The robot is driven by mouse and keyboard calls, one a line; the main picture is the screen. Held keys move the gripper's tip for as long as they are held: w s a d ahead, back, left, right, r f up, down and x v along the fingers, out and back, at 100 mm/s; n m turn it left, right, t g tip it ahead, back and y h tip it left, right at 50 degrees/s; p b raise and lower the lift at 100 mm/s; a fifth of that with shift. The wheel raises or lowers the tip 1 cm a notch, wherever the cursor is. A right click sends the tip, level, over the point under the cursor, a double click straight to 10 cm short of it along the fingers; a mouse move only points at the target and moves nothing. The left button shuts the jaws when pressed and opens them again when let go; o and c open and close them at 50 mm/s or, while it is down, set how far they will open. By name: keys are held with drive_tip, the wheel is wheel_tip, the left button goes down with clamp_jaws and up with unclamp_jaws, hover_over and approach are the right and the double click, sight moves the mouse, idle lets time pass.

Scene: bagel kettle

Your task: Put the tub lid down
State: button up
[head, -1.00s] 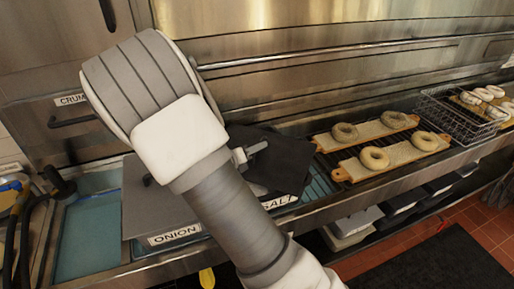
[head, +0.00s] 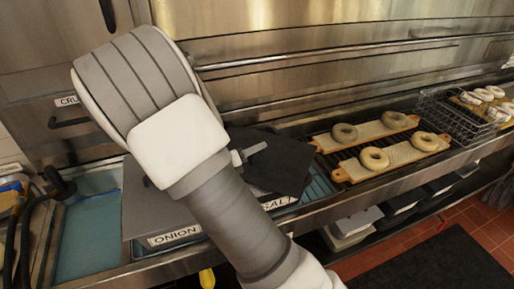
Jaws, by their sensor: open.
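A dark, flat tub lid (head: 285,163) lies over the tub labelled SALT (head: 278,203), turned at an angle to it, with a short grey handle (head: 256,149) on top. Whether it sits fully on the rim I cannot tell. My gripper (head: 237,157) is mostly hidden behind my arm; only a small pale part shows, just left of the handle. It is open, and no hold on the lid shows. The tub labelled ONION (head: 174,237) stands to the left under a grey lid (head: 140,205), partly covered by my arm.
Bagels lie on two boards (head: 345,147) on a rack to the right. A wire basket (head: 455,115) with more bagels stands beyond. A blue-green basin (head: 88,240) and a black hose (head: 30,225) are at the left. A metal rail (head: 330,57) runs along the back wall.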

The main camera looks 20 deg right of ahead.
drive_tip(key=v, duration=1)
drive_tip(key=shift+d+r, duration=0.1)
drive_tip(key=s+d+r+m+g+y, duration=0.2)
drive_tip(key=s+d+m+g+y, duration=0.1)
drive_tip(key=s+m, duration=0.4)
drive_tip(key=s+d+r+m+g+y, duration=0.3)
drive_tip(key=s+m, duration=0.2)
drive_tip(key=m, duration=0.5)
drive_tip(key=s+a+r+m+t+y, duration=0.4)
drive_tip(key=s+a+r+m+y, duration=0.1)
drive_tip(key=m, duration=1)
drive_tip(key=shift+s+a+r+m+y, duration=0.35)
drive_tip(key=shift+s+r+y, duration=0.45)
drive_tip(key=shift+s+r, duration=0.75)
drive_tip(key=shift+s+f, duration=0.1)
drive_tip(key=shift+f, duration=0.05)
